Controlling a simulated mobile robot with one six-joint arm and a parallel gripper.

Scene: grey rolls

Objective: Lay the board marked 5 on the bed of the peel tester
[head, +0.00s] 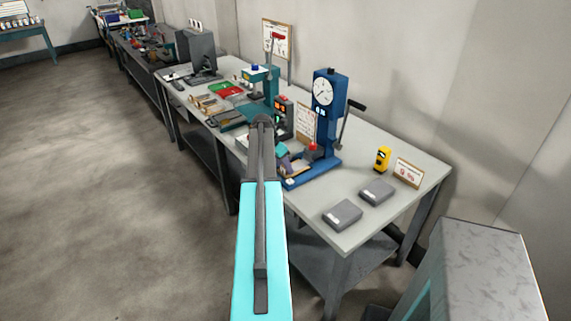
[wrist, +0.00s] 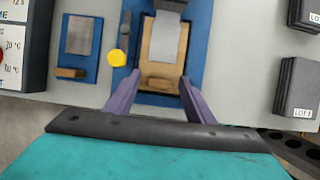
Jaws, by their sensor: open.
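The blue peel tester (head: 325,112), with a round dial and a side lever, stands on the table in the head view. In the wrist view, a tan board (wrist: 160,83) with a grey strip along it lies over the tester's blue bed (wrist: 203,45). No number can be read on it. My gripper (wrist: 152,92) is open, with its purple fingers apart on either side of the board's near end. I cannot tell whether they touch it. In the head view my gripper (head: 284,158) is at the tester's base, partly hidden by my arm.
Two dark grey blocks (head: 342,214) (head: 377,192) lie right of the tester, labelled LOT in the wrist view. A yellow device (head: 382,159) and a small sign (head: 408,173) stand behind them. Several tan pieces (head: 207,104) and a red tray (head: 226,89) lie farther left.

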